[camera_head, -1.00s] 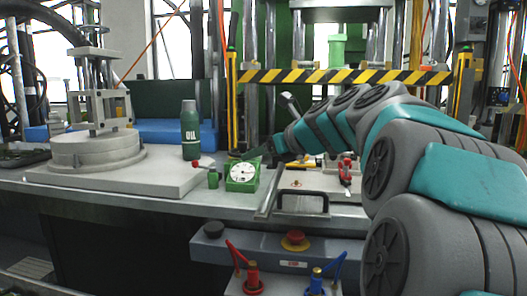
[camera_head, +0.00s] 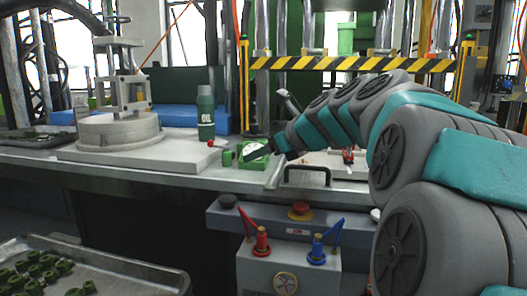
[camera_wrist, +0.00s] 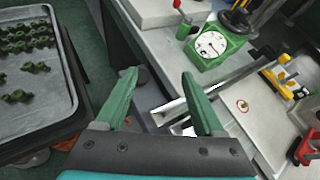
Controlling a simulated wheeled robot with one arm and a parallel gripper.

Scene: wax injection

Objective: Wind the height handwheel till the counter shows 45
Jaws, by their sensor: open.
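A small cream-coloured spoked wheel (camera_head: 286,283) is on the front of the grey valve box (camera_head: 254,267), at the bottom of the head view. It may be the height handwheel, but I see no label. I cannot make out any counter. My gripper (camera_wrist: 159,78) is open and empty in the wrist view, its green fingers spread above the bench edge. In the head view my gripper (camera_head: 256,152) is by the green dial gauge (camera_head: 250,163), well above and behind the wheel. The gauge is beyond my fingertips in the wrist view (camera_wrist: 211,45).
Red (camera_head: 261,241) and blue (camera_head: 317,250) lever valves stand on the box. A red button (camera_head: 300,210) is on the panel behind them. A tray (camera_head: 128,270) of green pieces is at lower left. The bench has an oil bottle (camera_head: 206,115) and a black handle (camera_head: 308,168).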

